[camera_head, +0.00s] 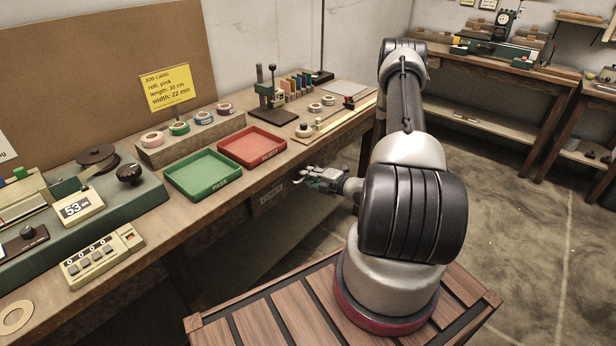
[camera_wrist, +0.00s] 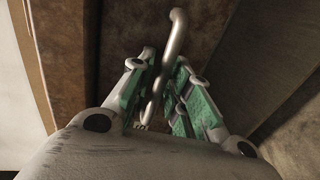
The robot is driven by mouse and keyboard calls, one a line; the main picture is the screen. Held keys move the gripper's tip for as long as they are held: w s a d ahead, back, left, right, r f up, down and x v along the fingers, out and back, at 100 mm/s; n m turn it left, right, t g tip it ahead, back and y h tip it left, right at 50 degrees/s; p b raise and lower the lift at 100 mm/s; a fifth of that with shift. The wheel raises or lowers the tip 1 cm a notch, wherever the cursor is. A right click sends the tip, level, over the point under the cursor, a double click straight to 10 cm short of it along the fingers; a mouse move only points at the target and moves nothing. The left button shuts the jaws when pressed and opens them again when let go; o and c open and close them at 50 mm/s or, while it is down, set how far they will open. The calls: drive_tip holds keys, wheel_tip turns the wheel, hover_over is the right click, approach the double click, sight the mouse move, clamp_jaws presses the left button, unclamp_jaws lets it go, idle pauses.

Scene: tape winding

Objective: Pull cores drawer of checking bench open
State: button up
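The checking bench (camera_head: 215,203) runs along the wall, with green and red trays on top. A drawer front with a small label (camera_head: 270,195) shows under its front edge; the lettering is too small to read surely. My gripper (camera_head: 300,179) is in front of the bench edge, just right of that label. In the wrist view, a bent metal handle (camera_wrist: 176,35) stands out from a brown front (camera_wrist: 135,22). My gripper (camera_wrist: 167,62) has its green-padded fingers on either side of the handle, with narrow gaps. The drawer looks closed, though my gripper and the bench edge hide part of it.
The green PASS tray (camera_head: 204,176) and red tray (camera_head: 252,147) lie near the bench's front edge above. A grey panel (camera_wrist: 255,60) borders the brown front on the right. Open floor (camera_head: 510,210) lies to the right of my arm.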

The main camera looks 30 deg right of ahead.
clamp_jaws()
drive_tip(key=f+v, duration=0.3)
drive_tip(key=v, duration=1.1)
drive_tip(key=s+f+v, duration=0.1)
drive_tip(key=f+v, duration=0.2)
drive_tip(key=v, duration=1.1)
drive_tip(key=shift+s+d, duration=0.15)
drive_tip(key=shift+s, duration=0.2)
unclamp_jaws()
drive_tip(key=v, duration=1.2)
